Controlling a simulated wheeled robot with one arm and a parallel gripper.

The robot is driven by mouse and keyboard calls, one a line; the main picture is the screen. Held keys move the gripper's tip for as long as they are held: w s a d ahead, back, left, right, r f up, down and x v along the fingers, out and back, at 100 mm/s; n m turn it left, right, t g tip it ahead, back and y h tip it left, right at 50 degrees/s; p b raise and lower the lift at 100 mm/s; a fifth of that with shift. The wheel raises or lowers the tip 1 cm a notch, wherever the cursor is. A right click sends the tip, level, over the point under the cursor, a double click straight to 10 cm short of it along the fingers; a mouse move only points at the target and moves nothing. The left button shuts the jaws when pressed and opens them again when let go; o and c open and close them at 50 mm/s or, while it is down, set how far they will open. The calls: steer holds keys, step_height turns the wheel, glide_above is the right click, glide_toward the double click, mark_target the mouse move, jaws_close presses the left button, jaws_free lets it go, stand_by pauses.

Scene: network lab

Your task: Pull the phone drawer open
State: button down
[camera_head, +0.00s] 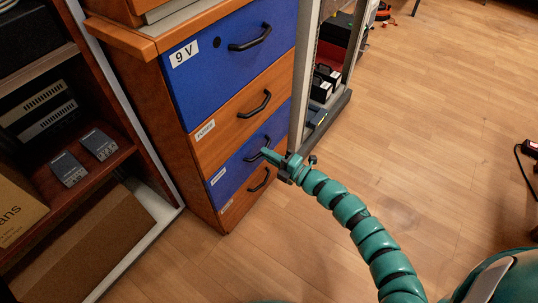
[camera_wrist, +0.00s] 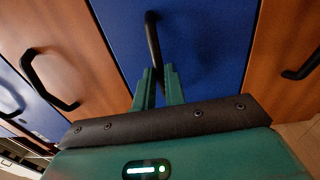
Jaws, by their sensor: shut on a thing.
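The drawer cabinet has a front of blue and wooden drawers. The third drawer down is blue (camera_head: 226,181), with a small label I cannot read, and it looks flush with its neighbours. My gripper (camera_head: 268,154) is at this drawer's black bar handle. In the wrist view, my gripper (camera_wrist: 158,74) has its two green fingers close together around the end of the black handle (camera_wrist: 152,40), shut on it. The blue front (camera_wrist: 205,50) fills the middle of that view. The fingers partly hide the handle.
Above are a blue "9 V" drawer (camera_head: 218,62) and a wooden "FUSES" drawer (camera_head: 230,113); a wooden drawer (camera_head: 240,199) is below. A shelf with boxes stands left, and a metal rack (camera_head: 302,75) close on the right.

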steer(key=p+v, duration=0.6)
steer(key=v, duration=1.8)
steer(key=shift+r, duration=0.3)
steer(key=c, duration=1.5)
jaws_free()
steer(key=shift+p+v, duration=1.75)
steer(key=shift+v, duration=6.9)
steer(key=shift+f, duration=0.1)
